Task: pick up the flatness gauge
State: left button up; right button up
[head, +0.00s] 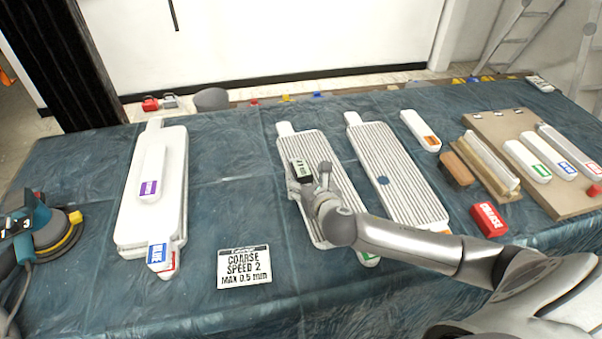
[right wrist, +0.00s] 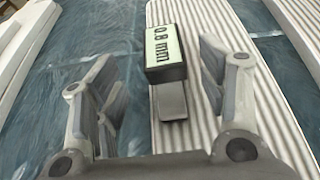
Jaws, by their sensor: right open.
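The flatness gauge (head: 300,170) is a small dark block with a pale green display, lying on the left ribbed white panel (head: 290,140). In the right wrist view the gauge (right wrist: 165,50) reads 0.8 mm, and a grey bar extends from it towards me. My right gripper (head: 310,187) is over the same panel at the gauge. In the right wrist view its two fingers (right wrist: 160,75) are open, one on each side of the gauge, with gaps on both sides. I cannot tell how far the fingertips are above the panel.
A second ribbed panel (head: 385,165) lies to the right. A smooth white panel (head: 130,215) bears a purple-labelled block (head: 150,180). A sign (head: 244,267) reads COARSE SPEED 2 MAX 0.5 mm. A sander (head: 45,235) is at left, a red COARSE block (head: 489,220) and tool board (head: 500,125) at right.

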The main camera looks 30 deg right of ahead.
aim_at(305, 175)
jog(key=shift+w+d+f, duration=0.1)
jog(key=shift+w+f, duration=0.15)
jog(key=shift+w, duration=0.25)
jog(key=x, duration=0.2)
jog(key=shift+w+d+f, duration=0.2)
jog(key=shift+w+d, duration=0.05)
jog(key=shift+w, duration=0.05)
jog(key=shift+x, duration=1.1)
jog(key=shift+w+f, duration=0.2)
jog(key=c, duration=1.1)
pick_arm(q)
jog(key=shift+w+r, duration=0.1)
jog(key=shift+w, duration=0.85)
pick_arm(e)
jog(key=shift+c, duration=0.4)
pick_arm(q)
jog(key=shift+w, duration=0.1)
pick_arm(e)
jog(key=shift+w+r, duration=0.1)
jog(key=shift+r, duration=0.1)
